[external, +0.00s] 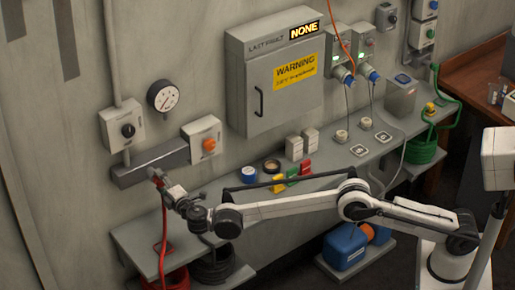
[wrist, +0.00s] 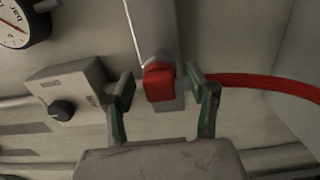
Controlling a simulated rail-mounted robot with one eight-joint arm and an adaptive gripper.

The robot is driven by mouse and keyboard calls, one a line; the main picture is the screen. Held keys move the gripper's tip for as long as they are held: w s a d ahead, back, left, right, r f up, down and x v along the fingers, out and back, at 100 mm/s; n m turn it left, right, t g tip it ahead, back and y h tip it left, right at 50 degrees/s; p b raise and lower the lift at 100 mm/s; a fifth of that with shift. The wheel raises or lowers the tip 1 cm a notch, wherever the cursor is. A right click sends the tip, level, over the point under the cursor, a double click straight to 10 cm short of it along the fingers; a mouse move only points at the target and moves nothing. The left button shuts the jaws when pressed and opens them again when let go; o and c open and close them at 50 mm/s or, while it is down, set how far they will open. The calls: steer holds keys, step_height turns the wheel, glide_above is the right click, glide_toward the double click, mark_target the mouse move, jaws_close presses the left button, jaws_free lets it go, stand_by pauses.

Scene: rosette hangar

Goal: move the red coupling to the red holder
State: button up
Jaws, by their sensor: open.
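The red coupling (wrist: 158,82) shows in the wrist view as a short red block at the end of a grey bar. My gripper (wrist: 160,90) is open, with one finger on each side of the coupling and gaps between. In the external view my gripper (external: 163,182) is at the left, in front of the grey wall box. The coupling is small and partly hidden there. A red hose (wrist: 265,82) runs right from behind the right finger.
A knob box (wrist: 66,97) and a gauge (wrist: 18,22) are close by on the wall. A red hose coil (external: 168,279) sits below. The bench's left part is mostly clear.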

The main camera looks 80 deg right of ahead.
mark_target(163, 183)
jaws_close()
steer(key=shift+s, duration=0.1)
steer(key=shift+b+v, duration=0.85)
steer(key=shift+v, duration=2)
steer(key=shift+a, duration=0.1)
steer(key=shift+s+f, duration=0.1)
